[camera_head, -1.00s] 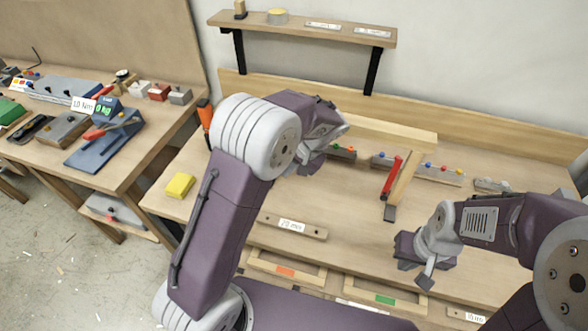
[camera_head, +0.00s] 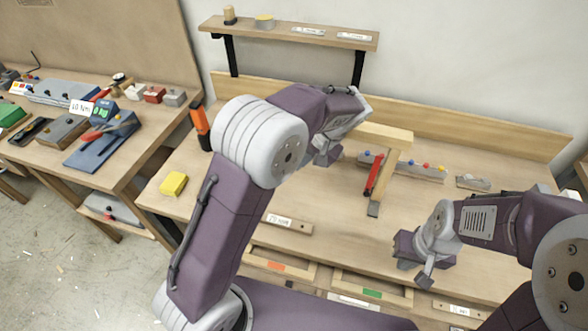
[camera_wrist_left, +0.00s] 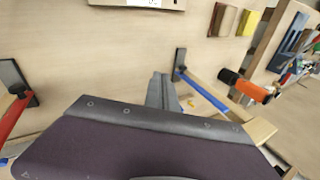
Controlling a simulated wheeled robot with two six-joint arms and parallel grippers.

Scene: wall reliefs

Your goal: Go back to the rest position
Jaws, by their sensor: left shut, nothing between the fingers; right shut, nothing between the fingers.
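My left arm reaches in from the left over the workbench (camera_head: 330,240). Its gripper (camera_head: 328,152) is above the bench, partly hidden by its own wrist. In the left wrist view my left gripper (camera_wrist_left: 161,92) points over bare wood, shut and empty. My right gripper (camera_head: 418,270) is low over the front right of the bench, folded back near its arm, shut and empty. I cannot tell its exact height over the wood.
A wooden bar with a red clamp (camera_head: 375,174) stands right of my left gripper. A rail with coloured knobs (camera_head: 425,170) lies behind. A yellow block (camera_head: 173,184) and orange-handled tool (camera_head: 201,127) are left. A shelf (camera_head: 300,34) hangs above. A side table (camera_head: 120,150) stands left.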

